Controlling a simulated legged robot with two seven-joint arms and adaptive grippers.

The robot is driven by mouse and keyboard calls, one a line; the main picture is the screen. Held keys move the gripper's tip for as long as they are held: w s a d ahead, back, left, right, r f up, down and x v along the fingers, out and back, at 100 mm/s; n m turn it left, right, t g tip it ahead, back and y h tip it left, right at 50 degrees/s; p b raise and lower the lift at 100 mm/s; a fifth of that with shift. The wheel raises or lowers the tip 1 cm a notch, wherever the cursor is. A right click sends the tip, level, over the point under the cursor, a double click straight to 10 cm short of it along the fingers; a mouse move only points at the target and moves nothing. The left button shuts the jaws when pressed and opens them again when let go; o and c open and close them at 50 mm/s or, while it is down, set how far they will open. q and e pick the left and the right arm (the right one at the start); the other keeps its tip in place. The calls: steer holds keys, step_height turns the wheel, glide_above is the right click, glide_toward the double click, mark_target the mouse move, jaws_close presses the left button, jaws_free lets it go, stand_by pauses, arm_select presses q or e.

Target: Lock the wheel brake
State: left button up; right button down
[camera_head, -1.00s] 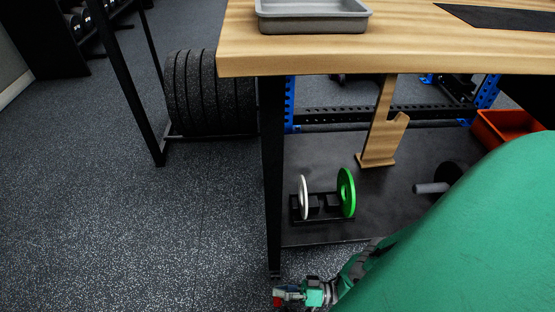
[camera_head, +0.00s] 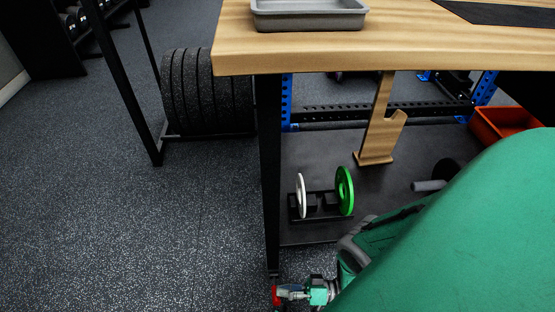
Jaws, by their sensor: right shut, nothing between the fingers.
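The workbench's near black leg (camera_head: 270,190) runs down to the floor, and its foot ends just above my right gripper (camera_head: 283,293). A small red part (camera_head: 275,296) shows at the fingertips, low at the foot of the leg. It may be the brake lever, but it is too small to tell, and I cannot tell whether the fingers touch it. The wheel itself is mostly hidden or too small to make out. My right gripper is shut with nothing between its fingers. My left gripper is not in view.
The wooden bench top (camera_head: 400,50) carries a grey tray (camera_head: 310,14) above. Under it a small rack holds a white plate (camera_head: 301,195) and a green plate (camera_head: 345,190). A rack of black plates (camera_head: 208,92) stands at left. Floor left of the leg is clear.

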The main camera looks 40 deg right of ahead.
step_height(320, 180, up, 10)
steer(key=w+a, duration=0.1)
steer(key=shift+y, duration=0.3)
stand_by(0.6)
